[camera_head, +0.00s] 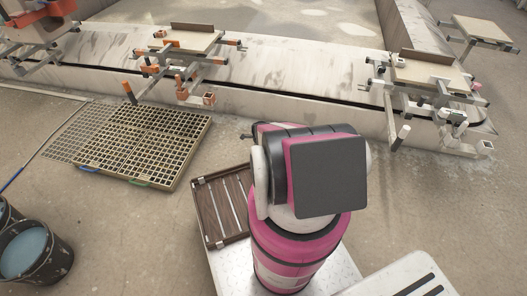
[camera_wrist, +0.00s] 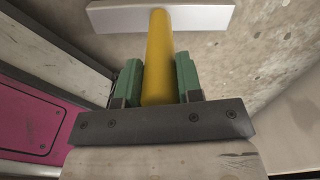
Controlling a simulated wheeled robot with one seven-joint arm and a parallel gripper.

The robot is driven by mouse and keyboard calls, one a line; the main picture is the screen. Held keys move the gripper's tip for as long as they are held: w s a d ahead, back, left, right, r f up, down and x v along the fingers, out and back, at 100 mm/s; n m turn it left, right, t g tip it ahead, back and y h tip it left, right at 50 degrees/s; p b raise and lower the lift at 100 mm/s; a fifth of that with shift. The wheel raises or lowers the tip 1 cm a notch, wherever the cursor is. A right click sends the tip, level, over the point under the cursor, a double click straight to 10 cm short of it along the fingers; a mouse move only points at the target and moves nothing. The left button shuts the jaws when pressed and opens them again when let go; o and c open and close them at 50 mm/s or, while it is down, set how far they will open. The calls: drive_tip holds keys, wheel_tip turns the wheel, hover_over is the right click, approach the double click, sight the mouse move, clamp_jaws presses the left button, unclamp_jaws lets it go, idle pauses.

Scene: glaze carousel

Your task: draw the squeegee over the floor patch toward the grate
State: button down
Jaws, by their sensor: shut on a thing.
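In the wrist view my gripper (camera_wrist: 158,78) has its green fingers on both sides of a yellow handle and is shut on it. The handle belongs to the squeegee (camera_wrist: 158,38), whose pale, wide head lies across the top of the view. Concrete floor shows beyond the head; I cannot tell whether the head touches it. In the head view the squeegee and my gripper are hidden. A flat grate (camera_head: 72,134) lies in the floor at left, partly under a raised tan grid (camera_head: 150,146). I cannot make out a distinct floor patch.
Black buckets (camera_head: 62,262) with blue liquid stand at lower left. A dark slatted wooden tray (camera_head: 211,223) lies beside my pink arm. A low concrete curb (camera_head: 300,118) with several metal bracket stands runs across the back. The floor between the grid and my arm is mostly clear.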

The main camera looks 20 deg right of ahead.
drive_tip(key=w+a, duration=1.2)
drive_tip(key=a, duration=0.4)
drive_tip(key=w+a, duration=1.2)
drive_tip(key=a, duration=0.5)
wheel_tip(320, 180, up, 7)
drive_tip(key=s+d, duration=0.1)
drive_tip(key=shift+s+d+f, duration=0.15)
drive_tip(key=shift+d+f, duration=0.05)
drive_tip(key=shift+d, duration=0.15)
idle(0.8)
idle(0.4)
drive_tip(key=shift+s, duration=0.1)
